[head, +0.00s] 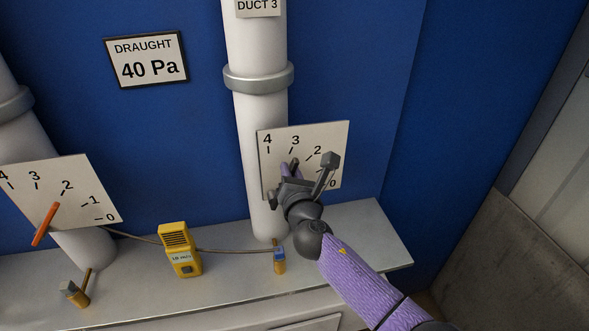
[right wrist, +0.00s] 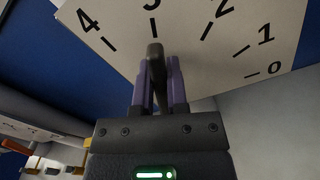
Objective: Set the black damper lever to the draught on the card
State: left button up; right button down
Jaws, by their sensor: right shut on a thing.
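The card (head: 147,60) on the blue wall reads "DRAUGHT 40 Pa". The black damper lever (head: 295,163) stands in front of a white scale plate (head: 337,143) on the duct marked "DUCT 3". The plate is numbered 4 to 0. My right gripper (head: 289,172) is at the lever. In the right wrist view its purple fingers (right wrist: 160,85) are shut on the black lever (right wrist: 155,56), whose tip points close to the 3 mark. The lever's lower part is hidden by the gripper. My left gripper is not in view.
A yellow meter (head: 180,250) stands on the grey ledge (head: 225,266); its display is too small to read surely. A cable runs behind it. A second scale plate (head: 90,178) with an orange lever (head: 45,224) is at the left. Small brass fittings (head: 279,262) stand near the ducts.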

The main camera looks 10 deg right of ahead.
dwell(0.4)
jog(key=c, duration=0.6)
grip_release()
jog(key=shift+a, duration=0.1)
jog(key=shift+c, duration=0.2)
jog(key=shift+s, duration=0.3)
jog(key=s+p, duration=0.1)
jog(key=s, duration=0.8)
jog(key=shift+s+d, duration=0.2)
